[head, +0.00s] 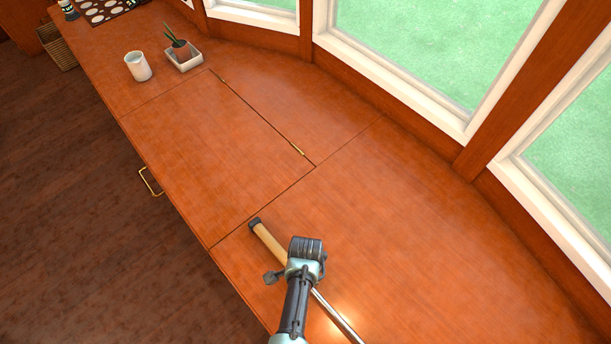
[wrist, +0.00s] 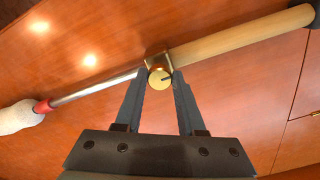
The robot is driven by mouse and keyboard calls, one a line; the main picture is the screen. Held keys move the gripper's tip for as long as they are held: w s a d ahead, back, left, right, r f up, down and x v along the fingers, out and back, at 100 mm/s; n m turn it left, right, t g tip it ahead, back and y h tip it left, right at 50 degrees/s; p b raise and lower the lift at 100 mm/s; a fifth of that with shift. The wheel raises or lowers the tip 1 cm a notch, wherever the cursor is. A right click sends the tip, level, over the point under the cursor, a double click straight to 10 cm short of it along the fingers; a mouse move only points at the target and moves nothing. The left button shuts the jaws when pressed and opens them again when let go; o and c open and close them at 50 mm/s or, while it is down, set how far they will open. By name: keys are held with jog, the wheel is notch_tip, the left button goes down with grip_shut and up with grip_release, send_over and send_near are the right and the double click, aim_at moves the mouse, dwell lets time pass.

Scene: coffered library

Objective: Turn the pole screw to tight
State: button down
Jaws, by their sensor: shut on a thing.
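The pole lies slantwise on the wooden counter. Its wooden handle (head: 268,242) with a dark end cap and its metal rod (head: 338,318) show on either side of my arm in the head view. In the wrist view the handle (wrist: 240,38) runs to the upper right and the rod (wrist: 95,88) to the left, ending in a red collar and a pale fluffy head (wrist: 18,117). The brass pole screw (wrist: 159,79) sits at the joint, with a short dark mark on its face. My gripper (wrist: 161,88) is shut on the screw, one finger on each side. The screw is hidden in the head view.
The counter (head: 420,230) is clear to the right of the pole. A hinged panel (head: 205,150) is set flush in it, left of the pole. A white cup (head: 138,67) and a potted plant (head: 181,50) in a square dish stand farther back. Windows line the right side.

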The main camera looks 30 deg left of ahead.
dwell(0.3)
jog(key=c, duration=0.5)
grip_release()
notch_tip(320, 180, up, 13)
jog(key=p, duration=0.3)
